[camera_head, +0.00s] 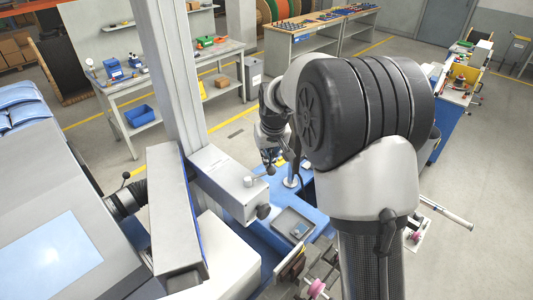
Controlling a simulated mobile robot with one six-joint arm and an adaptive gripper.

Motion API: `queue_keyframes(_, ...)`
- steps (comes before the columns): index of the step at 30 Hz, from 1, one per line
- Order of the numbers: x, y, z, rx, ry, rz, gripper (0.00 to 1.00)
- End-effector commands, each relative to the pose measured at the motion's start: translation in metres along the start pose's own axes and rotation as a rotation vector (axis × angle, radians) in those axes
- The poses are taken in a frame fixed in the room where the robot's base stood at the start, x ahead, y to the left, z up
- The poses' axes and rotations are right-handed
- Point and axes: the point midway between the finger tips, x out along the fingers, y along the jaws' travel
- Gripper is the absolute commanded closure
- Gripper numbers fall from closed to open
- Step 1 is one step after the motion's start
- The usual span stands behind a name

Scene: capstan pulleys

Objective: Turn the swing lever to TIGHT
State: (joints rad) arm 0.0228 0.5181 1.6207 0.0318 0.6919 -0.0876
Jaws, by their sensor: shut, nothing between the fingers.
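A light grey housing (215,178) juts forward from the pale column. A small lever (258,177) with a round knob sits on its top near the front end; it seems to be the swing lever. No TIGHT marking is readable, so its setting cannot be told. My gripper (271,160) is small in view, pointing down beside the lever's right end. Its fingers are shut with nothing between them. Whether they touch the lever cannot be told. My arm's large dark joint fills the right centre and hides what is behind it.
The pale column (170,75) rises left of my gripper. A dark round knob (263,212) is on the housing's front end. A blue bench (262,238) with a grey tray (292,224) lies below. Pink pulleys (316,288) are at the bottom.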

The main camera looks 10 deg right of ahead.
Motion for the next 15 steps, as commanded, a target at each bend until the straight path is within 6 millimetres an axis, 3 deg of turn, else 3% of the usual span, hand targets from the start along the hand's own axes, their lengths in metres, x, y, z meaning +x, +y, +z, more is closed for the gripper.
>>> queue_keyframes(15, -0.0005, 0.0016, 0.0029, 0.035, 0.0, 0.011, 1.0)
